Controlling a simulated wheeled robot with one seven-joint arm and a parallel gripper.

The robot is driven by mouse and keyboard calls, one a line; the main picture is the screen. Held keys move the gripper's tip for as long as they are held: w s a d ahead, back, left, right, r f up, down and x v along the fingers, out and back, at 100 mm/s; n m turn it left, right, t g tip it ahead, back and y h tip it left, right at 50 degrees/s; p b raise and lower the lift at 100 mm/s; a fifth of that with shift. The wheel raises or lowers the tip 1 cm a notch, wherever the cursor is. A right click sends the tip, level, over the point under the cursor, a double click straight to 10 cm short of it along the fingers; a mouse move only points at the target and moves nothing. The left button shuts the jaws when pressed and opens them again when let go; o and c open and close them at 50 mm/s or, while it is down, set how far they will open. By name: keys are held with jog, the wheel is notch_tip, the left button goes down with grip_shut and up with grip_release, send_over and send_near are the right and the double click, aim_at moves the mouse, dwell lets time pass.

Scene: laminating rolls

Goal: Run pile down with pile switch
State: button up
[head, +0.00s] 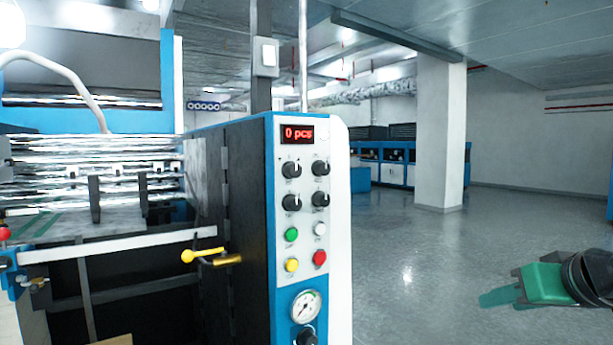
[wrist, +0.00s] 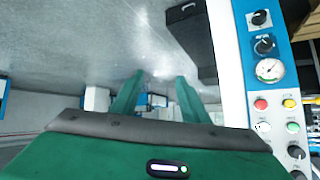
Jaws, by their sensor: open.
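The machine's control panel (head: 309,215) is left of centre in the head view. It has a red display (head: 298,133), several black knobs (head: 292,169), coloured buttons and a pressure gauge (head: 305,307). A black knob (head: 306,337) below the gauge is partly cut off by the frame edge. I cannot read which control is the pile switch. In the wrist view the panel appears upside down at right, with two knobs (wrist: 264,45) above the gauge (wrist: 270,70). My green gripper (head: 497,297) is open and empty, right of the panel and apart from it; its fingers also show in the wrist view (wrist: 157,95).
A yellow-knobbed lever (head: 190,255) sticks out left of the panel, near a white bar (head: 118,246). A white pillar (head: 440,135) and blue machines (head: 394,170) stand behind. A dark box (wrist: 190,42) shows in the wrist view. The floor between panel and gripper is clear.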

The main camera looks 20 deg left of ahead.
jog(key=a+r+n+t+y, duration=0.1)
jog(key=a+r+n+y, duration=0.15)
jog(key=a+r, duration=0.4)
jog(key=a+r+n+t+y, duration=0.1)
jog(key=a+r+y, duration=0.25)
jog(key=a, duration=0.55)
jog(key=n+g+y, duration=0.1)
jog(key=n+y, duration=0.2)
jog(key=y, duration=0.2)
send_near(298, 171)
jog(key=x, duration=0.8)
jog(key=shift+a, duration=0.15)
grip_shut()
jog(key=shift+a, duration=0.1)
jog(key=c, duration=1)
grip_release()
jog(key=shift+w, duration=0.1)
